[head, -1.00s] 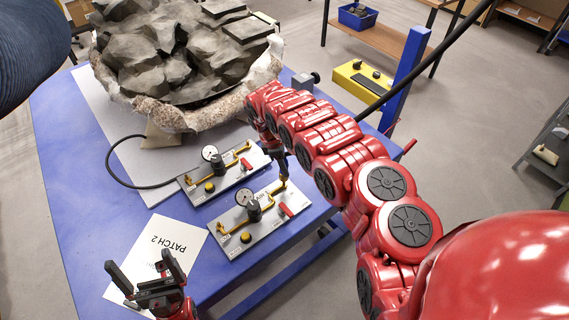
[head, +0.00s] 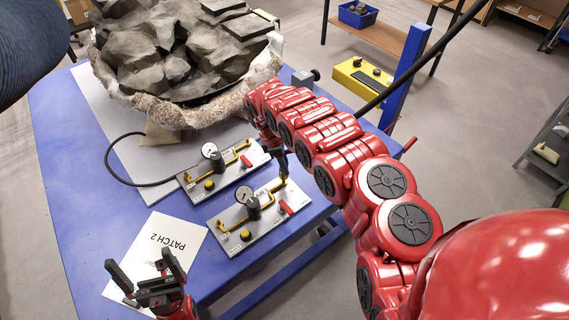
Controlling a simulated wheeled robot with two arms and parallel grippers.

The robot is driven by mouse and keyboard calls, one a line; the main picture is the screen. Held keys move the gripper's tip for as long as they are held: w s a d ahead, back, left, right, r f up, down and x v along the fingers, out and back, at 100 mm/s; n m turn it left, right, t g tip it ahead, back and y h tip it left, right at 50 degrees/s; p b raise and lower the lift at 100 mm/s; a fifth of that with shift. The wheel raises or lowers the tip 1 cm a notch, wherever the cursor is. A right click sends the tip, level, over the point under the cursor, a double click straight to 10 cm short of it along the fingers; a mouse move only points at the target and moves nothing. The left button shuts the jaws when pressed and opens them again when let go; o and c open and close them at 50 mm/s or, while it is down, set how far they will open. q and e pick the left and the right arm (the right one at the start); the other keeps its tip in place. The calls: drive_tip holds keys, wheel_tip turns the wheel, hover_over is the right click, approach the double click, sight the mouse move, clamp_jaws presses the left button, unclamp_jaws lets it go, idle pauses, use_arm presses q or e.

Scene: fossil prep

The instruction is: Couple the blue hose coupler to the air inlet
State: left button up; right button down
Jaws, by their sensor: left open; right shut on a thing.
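My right gripper (head: 281,159) is at the right ends of two grey panels, pointing down. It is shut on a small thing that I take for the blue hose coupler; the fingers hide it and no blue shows. Its tip is close to the upper end of the yellow pipe on the near panel (head: 234,240); I cannot tell if they touch. The far panel (head: 196,193) has a similar gauge and yellow pipe. I cannot tell which fitting is the air inlet. My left gripper (head: 146,277) is open and empty, low over the table's near edge.
A black hose (head: 108,166) loops on the blue table (head: 60,150) to the far panel. A "PATCH 2" sheet (head: 165,262) lies left of the near panel. A large rock in a plaster jacket (head: 180,115) fills the back. A yellow box (head: 362,77) is beyond.

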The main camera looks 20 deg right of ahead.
drive_tip(key=shift+f, duration=0.1)
idle(0.4)
drive_tip(key=shift+a+b+x, duration=0.15)
drive_tip(key=shift+b+x, duration=0.5)
drive_tip(key=shift+x, duration=0.05)
drive_tip(key=shift+a+b+x, duration=0.15)
drive_tip(key=shift+b+x, duration=0.45)
drive_tip(key=shift+x, duration=0.05)
drive_tip(key=shift+w+f+b, duration=0.15)
drive_tip(key=shift+f+b, duration=0.05)
drive_tip(key=shift+b, duration=0.1)
idle(0.4)
drive_tip(key=c, duration=0.5)
unclamp_jaws()
drive_tip(key=p+v, duration=0.1)
drive_tip(key=v, duration=0.1)
drive_tip(key=d+p+v, duration=0.1)
drive_tip(key=v, duration=0.1)
drive_tip(key=p+v, duration=0.1)
drive_tip(key=v, duration=0.2)
drive_tip(key=shift+s+d+r+p, duration=0.15)
drive_tip(key=shift+s+d+p, duration=0.15)
drive_tip(key=shift+s, duration=0.05)
